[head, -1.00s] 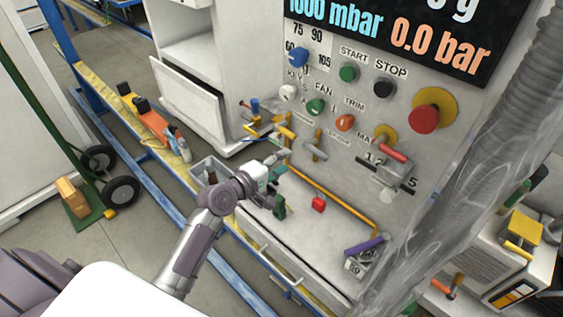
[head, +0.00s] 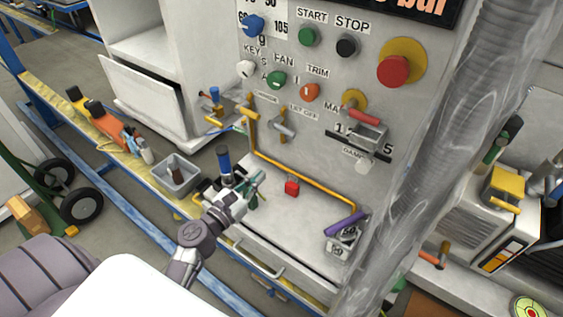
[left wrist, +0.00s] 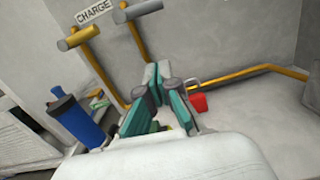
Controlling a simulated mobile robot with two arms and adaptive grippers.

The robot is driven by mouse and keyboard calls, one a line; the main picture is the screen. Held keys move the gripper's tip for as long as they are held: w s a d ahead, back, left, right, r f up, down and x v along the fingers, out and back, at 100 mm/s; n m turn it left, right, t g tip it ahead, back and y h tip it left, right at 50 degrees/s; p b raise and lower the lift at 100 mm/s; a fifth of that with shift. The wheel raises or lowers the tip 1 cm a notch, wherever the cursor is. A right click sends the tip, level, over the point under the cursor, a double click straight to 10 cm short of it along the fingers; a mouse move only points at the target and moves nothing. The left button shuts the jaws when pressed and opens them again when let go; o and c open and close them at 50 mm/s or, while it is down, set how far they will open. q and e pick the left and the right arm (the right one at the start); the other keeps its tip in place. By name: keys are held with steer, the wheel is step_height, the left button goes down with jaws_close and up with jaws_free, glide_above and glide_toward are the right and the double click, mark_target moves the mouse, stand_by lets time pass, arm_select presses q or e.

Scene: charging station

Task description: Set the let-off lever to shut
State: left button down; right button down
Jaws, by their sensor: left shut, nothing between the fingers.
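The let-off lever (head: 283,128) is on the panel beside its LET OFF label, a grey cross-piece with a brass stem hanging down. In the left wrist view the let-off lever (left wrist: 140,12) shows at the top, right of the CHARGE label. The charge lever (head: 249,110) is to its left; it also shows in the left wrist view (left wrist: 82,38). My left gripper (head: 258,188) is below the let-off lever, clear of it, over the bench. In the left wrist view its teal fingers (left wrist: 156,80) are together and empty. My right gripper is out of view.
A red padlock (head: 291,187) lies right of my left gripper. A blue cylinder (head: 224,162) stands just left of it. A brass pipe (head: 300,174) runs down and along the panel foot. A purple-handled item (head: 345,224) is at the bench's right end.

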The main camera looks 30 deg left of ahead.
mark_target(284, 127)
arm_select(q)
steer(key=w+d+r+p, duration=0.1)
steer(key=w+r+p, duration=0.3)
steer(key=w, duration=0.6)
steer(key=shift+d+r+p, duration=0.25)
steer(key=shift+d+p, duration=0.15)
